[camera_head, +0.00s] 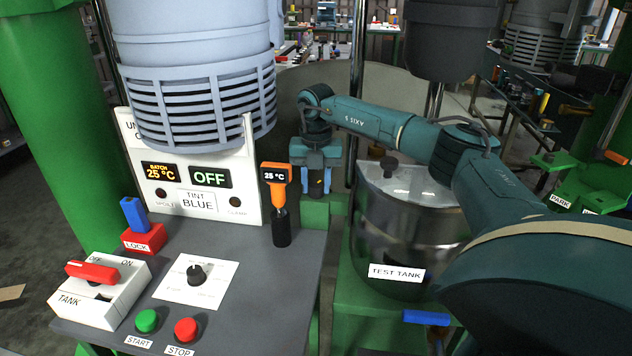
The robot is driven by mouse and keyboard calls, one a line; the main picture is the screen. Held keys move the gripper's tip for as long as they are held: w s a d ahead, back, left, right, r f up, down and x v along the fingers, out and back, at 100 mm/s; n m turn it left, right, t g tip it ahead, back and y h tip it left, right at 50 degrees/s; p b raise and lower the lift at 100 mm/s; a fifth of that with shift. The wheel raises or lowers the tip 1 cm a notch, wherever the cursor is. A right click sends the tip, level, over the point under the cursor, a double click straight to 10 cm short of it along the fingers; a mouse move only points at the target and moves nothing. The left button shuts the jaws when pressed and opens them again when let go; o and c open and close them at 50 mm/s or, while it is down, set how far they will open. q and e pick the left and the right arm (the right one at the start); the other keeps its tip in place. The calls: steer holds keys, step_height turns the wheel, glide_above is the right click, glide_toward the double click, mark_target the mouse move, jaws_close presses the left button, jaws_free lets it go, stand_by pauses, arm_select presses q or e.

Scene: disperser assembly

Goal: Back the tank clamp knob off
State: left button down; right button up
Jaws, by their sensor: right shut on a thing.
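The test tank (405,235), a shiny metal vessel with a lid, stands on a green base right of the console. My right arm reaches in from the right over the tank. Its gripper (318,186) points down just left of the tank, above a green block, and is shut on a dark piece there. That piece appears to be the tank clamp knob, but the fingers hide most of it. My left gripper is not in view.
The grey console (240,290) carries a red TANK switch (92,271), a dial (196,274), a green START button (147,320) and a red STOP button (186,330). An orange thermometer (277,174) stands near the gripper. A louvred housing (200,95) hangs above.

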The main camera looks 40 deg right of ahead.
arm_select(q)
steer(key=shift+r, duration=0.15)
arm_select(e)
steer(key=shift+r, duration=0.1)
steer(key=shift+n+p, duration=0.55)
steer(key=shift+n, duration=0.15)
steer(key=shift+n+p, duration=0.45)
steer(key=shift+n, duration=0.35)
steer(key=n+p, duration=0.1)
steer(key=n, duration=0.4)
steer(key=shift+d+p, duration=0.1)
steer(key=shift+p, duration=0.3)
steer(key=n, duration=0.4)
steer(key=shift+p, duration=0.3)
steer(key=n, duration=0.4)
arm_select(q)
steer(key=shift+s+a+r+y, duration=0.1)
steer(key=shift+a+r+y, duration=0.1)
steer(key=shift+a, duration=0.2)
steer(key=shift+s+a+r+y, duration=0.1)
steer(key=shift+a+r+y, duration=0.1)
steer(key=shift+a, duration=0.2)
arm_select(e)
steer(key=n, duration=0.5)
steer(key=shift+w, duration=0.1)
steer(key=shift+n, duration=0.5)
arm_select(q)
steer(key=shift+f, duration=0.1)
